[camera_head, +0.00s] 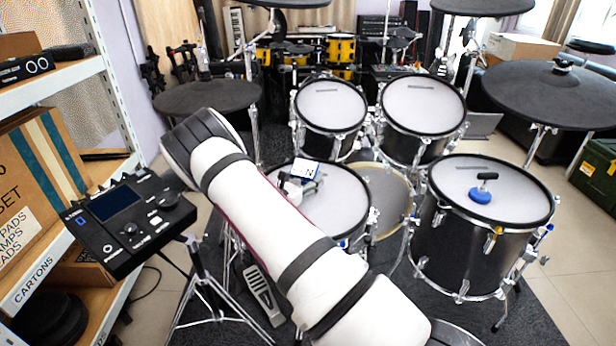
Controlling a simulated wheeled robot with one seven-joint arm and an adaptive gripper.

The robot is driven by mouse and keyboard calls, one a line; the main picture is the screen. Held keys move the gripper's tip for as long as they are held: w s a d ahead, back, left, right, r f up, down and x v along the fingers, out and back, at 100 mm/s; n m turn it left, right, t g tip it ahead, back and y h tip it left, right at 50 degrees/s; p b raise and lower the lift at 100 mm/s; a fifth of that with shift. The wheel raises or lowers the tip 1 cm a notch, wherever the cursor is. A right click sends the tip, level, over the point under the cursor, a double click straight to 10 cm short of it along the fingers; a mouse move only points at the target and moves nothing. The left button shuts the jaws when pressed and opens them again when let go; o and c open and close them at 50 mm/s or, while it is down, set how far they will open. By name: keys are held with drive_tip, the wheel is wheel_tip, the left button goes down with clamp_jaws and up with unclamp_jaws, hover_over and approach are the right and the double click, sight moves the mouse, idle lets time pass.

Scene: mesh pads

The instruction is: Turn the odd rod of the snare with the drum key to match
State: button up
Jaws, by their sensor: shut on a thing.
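The snare (345,205) is the low drum with a pale head at the middle, left of the floor tom. My white arm crosses in front and hides its left and near rim. A small blue mark (344,243) shows at its near right rim; I cannot tell which rod is odd.
The floor tom (462,245) stands right of the snare, with a yellow piece on its near rim. Two rack toms (331,104) are behind. A drum module (130,220) and a shelf (30,295) stand left. Cymbal pads (550,95) overhang at back.

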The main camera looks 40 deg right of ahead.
drive_tip(key=shift+f, duration=0.1)
drive_tip(key=o, duration=1.9)
drive_tip(key=shift+v, duration=4)
